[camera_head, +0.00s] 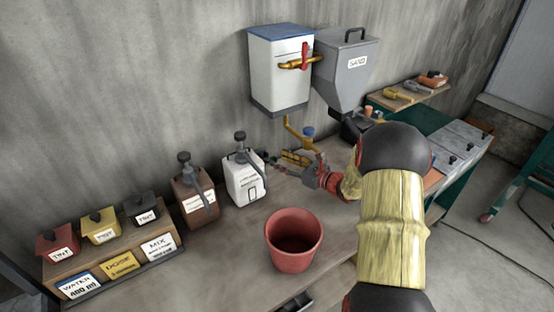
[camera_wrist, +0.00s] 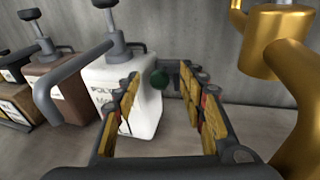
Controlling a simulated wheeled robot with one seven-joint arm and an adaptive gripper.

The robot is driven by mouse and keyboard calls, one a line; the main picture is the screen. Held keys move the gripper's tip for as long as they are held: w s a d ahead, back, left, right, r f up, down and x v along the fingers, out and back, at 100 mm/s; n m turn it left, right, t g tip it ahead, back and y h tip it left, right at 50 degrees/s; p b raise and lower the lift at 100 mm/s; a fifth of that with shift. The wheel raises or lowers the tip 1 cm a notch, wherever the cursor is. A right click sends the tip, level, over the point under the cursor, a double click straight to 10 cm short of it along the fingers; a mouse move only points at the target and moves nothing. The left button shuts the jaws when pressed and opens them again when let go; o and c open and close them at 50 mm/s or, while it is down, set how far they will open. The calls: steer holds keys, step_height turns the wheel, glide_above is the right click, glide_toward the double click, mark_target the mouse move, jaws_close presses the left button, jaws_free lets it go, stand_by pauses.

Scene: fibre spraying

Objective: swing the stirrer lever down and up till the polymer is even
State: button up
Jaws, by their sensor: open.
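The white polymer container (camera_head: 245,180) stands on the bench against the wall, with a dark cap and handle on top. In the wrist view the polymer container (camera_wrist: 140,105) is partly hidden behind my left finger. A dark green knob (camera_wrist: 160,78), seemingly the end of the stirrer lever, shows between my fingers beside the container. My gripper (camera_head: 277,165) reaches in from the right towards the container's right side. In the wrist view my gripper (camera_wrist: 162,90) is open, its yellow-padded fingers on either side of the knob. I cannot tell whether they touch it.
A red bucket (camera_head: 292,258) stands in front. A brown container (camera_head: 196,195) is left of the polymer one. A white tank (camera_head: 277,75) hangs above.

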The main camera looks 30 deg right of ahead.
steer(key=v, duration=0.4)
steer(key=shift+s+d, duration=0.1)
steer(key=shift+s, duration=0.15)
stand_by(0.4)
